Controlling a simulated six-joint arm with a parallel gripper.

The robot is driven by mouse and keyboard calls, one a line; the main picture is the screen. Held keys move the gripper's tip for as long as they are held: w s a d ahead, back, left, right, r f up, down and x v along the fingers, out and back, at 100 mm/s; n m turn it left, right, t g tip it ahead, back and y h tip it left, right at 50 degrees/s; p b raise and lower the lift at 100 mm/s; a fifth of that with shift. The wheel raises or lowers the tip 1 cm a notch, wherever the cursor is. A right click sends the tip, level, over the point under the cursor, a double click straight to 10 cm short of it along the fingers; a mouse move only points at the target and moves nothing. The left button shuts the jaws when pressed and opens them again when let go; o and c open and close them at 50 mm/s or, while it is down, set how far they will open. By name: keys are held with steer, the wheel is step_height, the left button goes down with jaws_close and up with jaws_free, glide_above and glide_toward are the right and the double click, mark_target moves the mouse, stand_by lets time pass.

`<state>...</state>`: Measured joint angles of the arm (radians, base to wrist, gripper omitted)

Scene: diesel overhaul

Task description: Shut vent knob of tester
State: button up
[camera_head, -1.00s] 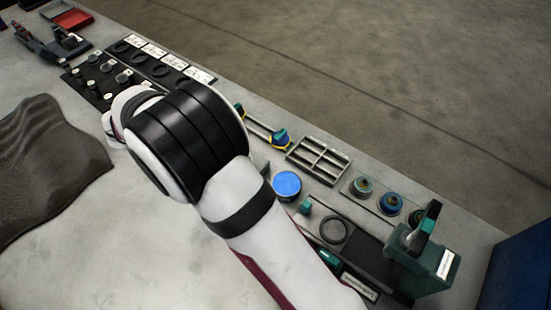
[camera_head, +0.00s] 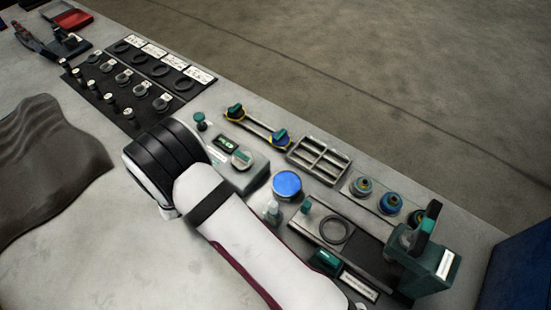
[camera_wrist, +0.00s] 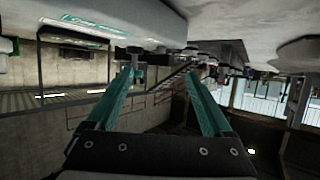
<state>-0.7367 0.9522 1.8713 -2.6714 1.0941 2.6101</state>
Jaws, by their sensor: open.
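The tester is a grey box (camera_head: 250,178) at mid-bench in the head view, with a small green-lit display (camera_head: 225,143). A round knob with a teal bar (camera_head: 241,158) sits on its top, and a green-capped knob (camera_head: 200,119) stands at its far left end. I cannot tell which one is the vent knob. My arm covers the tester's near left side. My gripper is hidden behind my arm in the head view. In the wrist view my gripper (camera_wrist: 161,74) is open, its two teal fingers apart with nothing between them. A pale body with a green label (camera_wrist: 85,27) hangs above the left finger there.
A blue-topped can (camera_head: 287,184) and a small bottle (camera_head: 270,212) stand right of the tester. A grey divided tray (camera_head: 319,160) and a yellow-ended tool (camera_head: 257,125) lie behind. A dark parts board (camera_head: 110,95) lies left. The bench front left is clear beside a brown cloth (camera_head: 45,165).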

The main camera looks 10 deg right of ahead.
steer(key=x, duration=0.5)
steer(key=shift+s+a+r+m+h, duration=0.15)
steer(key=shift+a+m+h, duration=0.15)
steer(key=shift+m+h, duration=0.45)
steer(key=m+h, duration=0.2)
steer(key=shift+a+h, duration=0.15)
steer(key=shift+h, duration=0.2)
steer(key=shift+s+a+m+g+h, duration=0.1)
steer(key=shift+m+g+h, duration=0.3)
steer(key=shift+m+h, duration=0.3)
steer(key=v, duration=1.6)
steer(key=d+r+m+g+h, duration=0.1)
steer(key=d+r+g+h, duration=0.15)
steer(key=d, duration=0.55)
steer(key=d+r+m+g+h, duration=0.1)
steer(key=d+r+g, duration=0.2)
steer(key=d, duration=0.5)
steer(key=s+d+r+g, duration=0.1)
steer(key=s+d+g, duration=0.1)
steer(key=d, duration=0.4)
steer(key=s+d+r+g, duration=0.2)
steer(key=s+d+g, duration=0.1)
steer(key=s+d, duration=0.2)
steer(key=shift+s+d+r+y, duration=0.25)
steer(key=shift+d+r+y, duration=0.1)
steer(key=shift+d, duration=0.4)
